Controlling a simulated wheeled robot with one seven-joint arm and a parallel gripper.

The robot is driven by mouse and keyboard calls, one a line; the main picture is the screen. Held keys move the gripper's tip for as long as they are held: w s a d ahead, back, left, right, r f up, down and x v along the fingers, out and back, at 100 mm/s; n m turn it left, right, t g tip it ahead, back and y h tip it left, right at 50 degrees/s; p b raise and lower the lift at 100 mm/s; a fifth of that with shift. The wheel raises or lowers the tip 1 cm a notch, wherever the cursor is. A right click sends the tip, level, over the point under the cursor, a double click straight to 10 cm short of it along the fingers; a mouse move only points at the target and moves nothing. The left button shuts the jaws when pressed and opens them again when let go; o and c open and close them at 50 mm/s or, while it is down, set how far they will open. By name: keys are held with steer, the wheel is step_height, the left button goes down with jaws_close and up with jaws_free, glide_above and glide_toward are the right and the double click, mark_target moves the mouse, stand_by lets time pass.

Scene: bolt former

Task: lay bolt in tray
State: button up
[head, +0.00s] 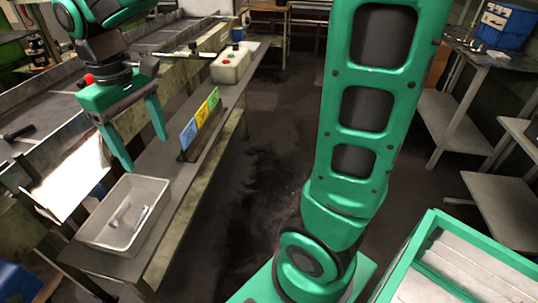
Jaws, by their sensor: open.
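My gripper (142,147) is at the left of the head view, its two green fingers spread apart with nothing between them. It hangs above and behind the tray, clear of it. The tray (154,190) is a pale grey open box at the near end of the narrow bench. A metal bolt (126,213) lies inside on its floor; another small metal piece beside it may be a second bolt. A dark bolt-like piece (18,133) lies on the machine surface at the far left.
Blue, yellow and green cards (201,116) stand in a holder on the bench (172,163). A pale box with red buttons (231,65) sits farther back. The machine's trough (55,80) runs along the left. The dark floor (262,150) in the middle is clear.

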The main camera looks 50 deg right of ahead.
steer(key=s+d+f+m, duration=0.1)
steer(key=s+d+m, duration=0.15)
steer(key=d, duration=0.45)
steer(key=s+d+f+m, duration=0.15)
steer(key=s+d, duration=0.25)
steer(key=d, duration=0.4)
steer(key=s+d+f+m, duration=0.2)
steer(key=s+d+m, duration=0.1)
steer(key=s+d, duration=0.2)
steer(key=s+d+f+m, duration=0.3)
steer(key=s+d, duration=0.2)
steer(key=s, duration=0.4)
steer(key=shift+y, duration=0.3)
steer(key=shift+w+f, duration=0.2)
steer(key=shift+w, duration=0.5)
